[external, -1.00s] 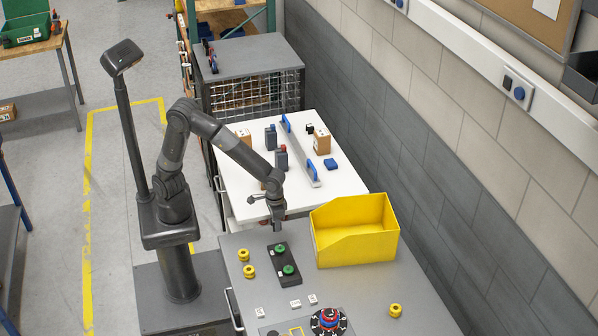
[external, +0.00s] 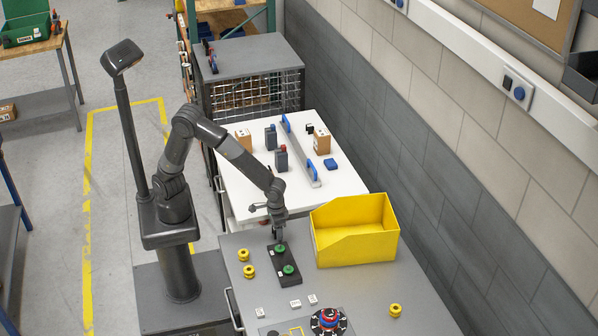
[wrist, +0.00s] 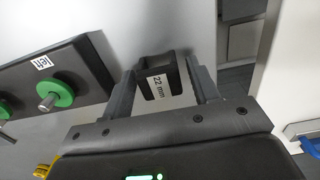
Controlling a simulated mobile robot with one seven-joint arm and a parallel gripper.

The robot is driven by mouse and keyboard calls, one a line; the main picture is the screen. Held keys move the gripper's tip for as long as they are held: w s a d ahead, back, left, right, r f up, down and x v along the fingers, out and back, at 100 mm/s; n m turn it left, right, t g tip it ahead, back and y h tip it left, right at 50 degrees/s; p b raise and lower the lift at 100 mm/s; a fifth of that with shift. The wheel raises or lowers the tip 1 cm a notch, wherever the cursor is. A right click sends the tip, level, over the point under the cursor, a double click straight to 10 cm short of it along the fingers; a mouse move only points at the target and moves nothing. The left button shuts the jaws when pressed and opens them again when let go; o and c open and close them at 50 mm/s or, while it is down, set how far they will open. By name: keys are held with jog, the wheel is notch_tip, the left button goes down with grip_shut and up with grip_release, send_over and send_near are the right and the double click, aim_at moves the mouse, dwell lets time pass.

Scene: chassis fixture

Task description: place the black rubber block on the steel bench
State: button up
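The black rubber block (wrist: 154,67), with a white "22 mm" label, sits between the fingertips of my gripper (wrist: 160,78) in the wrist view. In the external view my gripper (external: 277,233) points down low over the far left part of the grey steel bench (external: 362,300), just behind the dark plate with green knobs. The block is too small and dark there to make out clearly. Whether its underside touches the bench cannot be told.
The dark plate (external: 291,277) with two green knobs is very near my gripper; its "left" label shows in the wrist view. A yellow bin (external: 358,248) stands to the right. Yellow spools (external: 244,255) lie left. A white table (external: 240,184) adjoins behind.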

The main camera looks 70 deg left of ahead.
jog(key=shift+o, duration=0.3)
notch_tip(320, 180, up, 12)
jog(key=a+r, duration=0.4)
jog(key=a, duration=0.4)
jog(key=s+a+r+t, duration=0.2)
jog(key=s+a, duration=0.5)
jog(key=a, duration=0.5)
jog(key=s+a+r+t, duration=0.2)
jog(key=s+a, duration=0.5)
jog(key=a, duration=0.5)
jog(key=shift+r+t, duration=0.25)
jog(key=shift+t, duration=0.55)
